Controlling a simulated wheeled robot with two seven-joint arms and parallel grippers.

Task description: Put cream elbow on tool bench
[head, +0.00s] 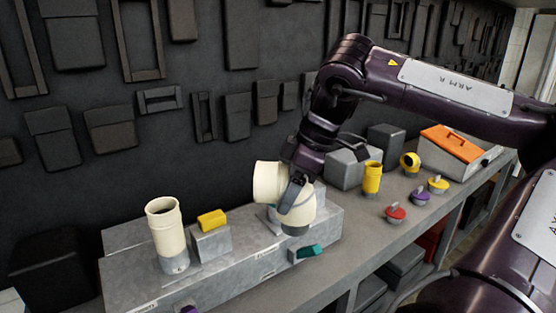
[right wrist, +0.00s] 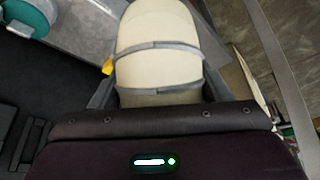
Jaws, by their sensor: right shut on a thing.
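The cream elbow (head: 298,210) is a thick bent duct piece with a dark grey collar at its lower end. My right gripper (head: 296,188) is shut on it, over the metal boxes on the bench; I cannot tell if its lower end touches the surface below. In the right wrist view the cream elbow (right wrist: 160,45) fills the space between the fingers, with grey bands across it. The tool bench (head: 369,226) is a long grey top running along the wall to the right. My left gripper is not in view.
A cream straight duct (head: 165,232) stands upright on the left box. A yellow block (head: 212,220), a teal piece (head: 306,252), a yellow duct (head: 372,178), red (head: 396,213), purple and yellow knobbed caps, and an orange-lidded toolbox (head: 450,145) stand around. Bare bench shows front centre.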

